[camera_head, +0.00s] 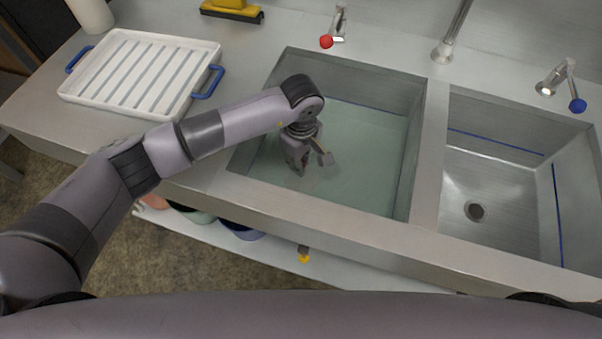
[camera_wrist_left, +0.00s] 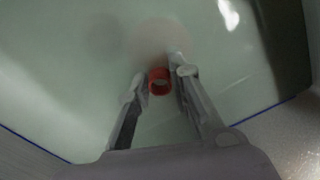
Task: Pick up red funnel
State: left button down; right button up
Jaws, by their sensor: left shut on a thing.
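The red funnel (camera_wrist_left: 160,88) shows in the left wrist view as a small red ring between my fingertips. A faint pinkish round blur lies around and beyond it in the cloudy water, and the rest of its shape is hard to make out. My left gripper (camera_head: 311,162) reaches down into the left sink basin; it also shows in the left wrist view (camera_wrist_left: 160,74), with its fingers on either side of the red ring, shut on it. In the head view I cannot make out the funnel. My right gripper is not in view.
The left basin (camera_head: 418,150) holds greenish water, and its walls surround my gripper. The right basin (camera_head: 490,185) looks empty, with a drain. A white ribbed tray (camera_head: 140,70) with blue handles lies on the left counter. Taps stand along the back.

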pick_arm(q)
jog(key=shift+r, duration=0.15)
notch_tip(320, 180, up, 20)
jog(key=b, duration=0.2)
dwell(0.4)
notch_tip(320, 180, up, 8)
jog(key=p, duration=0.4)
dwell(0.5)
